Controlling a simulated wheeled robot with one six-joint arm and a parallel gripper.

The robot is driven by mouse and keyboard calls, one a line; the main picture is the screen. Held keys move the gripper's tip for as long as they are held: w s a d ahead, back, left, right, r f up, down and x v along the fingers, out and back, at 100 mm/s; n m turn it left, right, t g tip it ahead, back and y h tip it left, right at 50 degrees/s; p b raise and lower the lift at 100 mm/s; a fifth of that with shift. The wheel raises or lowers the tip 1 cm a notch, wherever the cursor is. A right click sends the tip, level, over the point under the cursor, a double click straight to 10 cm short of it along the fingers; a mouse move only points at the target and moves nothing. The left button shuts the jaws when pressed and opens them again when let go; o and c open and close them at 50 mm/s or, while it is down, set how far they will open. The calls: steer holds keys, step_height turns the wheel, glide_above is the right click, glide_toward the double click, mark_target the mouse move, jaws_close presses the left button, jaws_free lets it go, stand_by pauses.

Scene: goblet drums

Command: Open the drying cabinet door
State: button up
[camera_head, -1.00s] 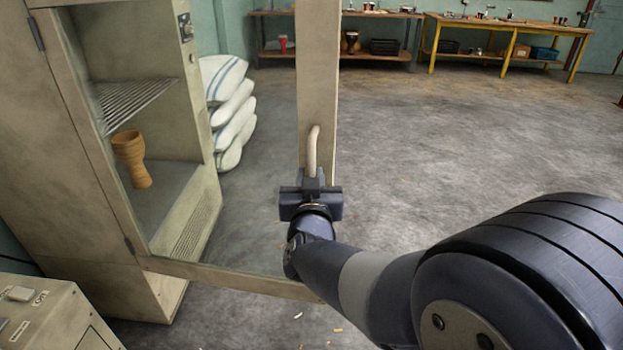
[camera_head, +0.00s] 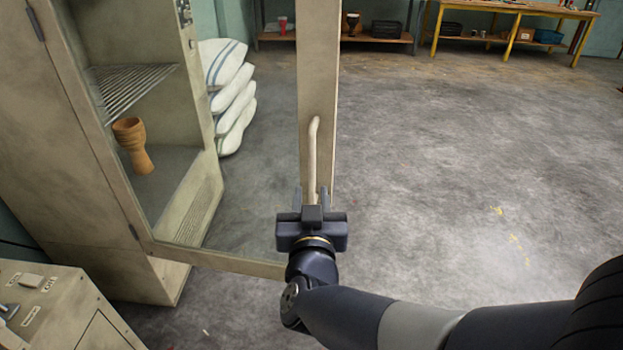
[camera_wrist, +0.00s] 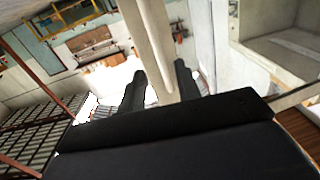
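The drying cabinet (camera_head: 80,170) stands at the left, and its glazed door (camera_head: 318,85) is swung wide open towards me. A pale upright bar handle (camera_head: 312,150) is on the door's near frame. My gripper (camera_head: 311,195) is at the handle's lower end. Its two fingers are spread, one on each side of the handle, with gaps visible. In the wrist view the fingers (camera_wrist: 160,85) stand apart with a pale bar between them. Whether either finger touches the handle cannot be told. Inside the cabinet a brown goblet drum (camera_head: 133,145) stands below a wire shelf (camera_head: 130,88).
White sacks (camera_head: 230,100) are stacked beyond the cabinet. A beige control box (camera_head: 50,310) is at the lower left. Workbenches (camera_head: 510,12) line the far wall. The floor (camera_head: 450,150) to the right of the door is clear.

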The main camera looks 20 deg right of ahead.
mark_target(311, 171)
steer(key=shift+v, duration=0.75)
steer(key=shift+b+x, duration=1.25)
steer(key=shift+x, duration=4.3)
steer(key=shift+s+f, duration=0.1)
steer(key=shift+f, duration=0.05)
